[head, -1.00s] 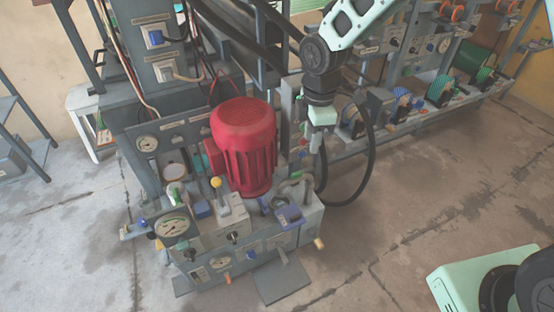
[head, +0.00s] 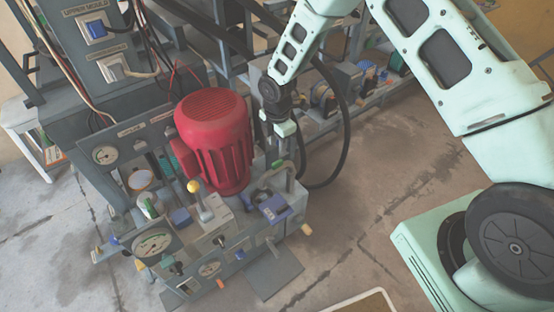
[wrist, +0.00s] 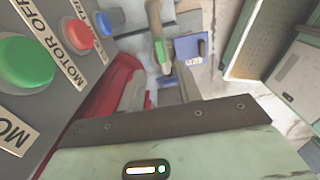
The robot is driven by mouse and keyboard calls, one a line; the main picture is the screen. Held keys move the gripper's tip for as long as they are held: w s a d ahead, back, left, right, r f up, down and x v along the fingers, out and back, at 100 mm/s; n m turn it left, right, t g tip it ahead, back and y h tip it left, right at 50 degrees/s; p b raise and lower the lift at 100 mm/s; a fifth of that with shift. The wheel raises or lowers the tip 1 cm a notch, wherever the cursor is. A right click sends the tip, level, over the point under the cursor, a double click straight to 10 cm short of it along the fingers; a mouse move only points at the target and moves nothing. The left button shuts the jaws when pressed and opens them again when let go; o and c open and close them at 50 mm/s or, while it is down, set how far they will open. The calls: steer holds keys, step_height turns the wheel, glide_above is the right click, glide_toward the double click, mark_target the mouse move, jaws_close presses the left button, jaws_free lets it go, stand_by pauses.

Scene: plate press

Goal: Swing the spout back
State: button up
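The spout (head: 281,167) looks like a short bent grey pipe with a green part, at the right end of the press's front bench. In the wrist view, what appears to be the same pipe (wrist: 154,20) stands ahead of my fingers, with a green piece by it. My gripper (head: 298,155) hangs above the bench's right end, close beside the spout. In the wrist view my gripper (wrist: 160,85) shows two grey fingers apart, with nothing visible held between them. I cannot tell whether a finger touches the spout.
The red motor (head: 216,140) stands left of my gripper. A blue labelled block (head: 274,208) sits in front of the spout. The wrist view shows green and red buttons (wrist: 26,62) close on the left. A dark hose (head: 345,130) loops behind my gripper.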

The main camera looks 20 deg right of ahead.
mark_target(278, 162)
step_height(278, 162, down, 8)
steer(key=shift+r, duration=0.25)
steer(key=shift+c, duration=0.3)
jaws_close()
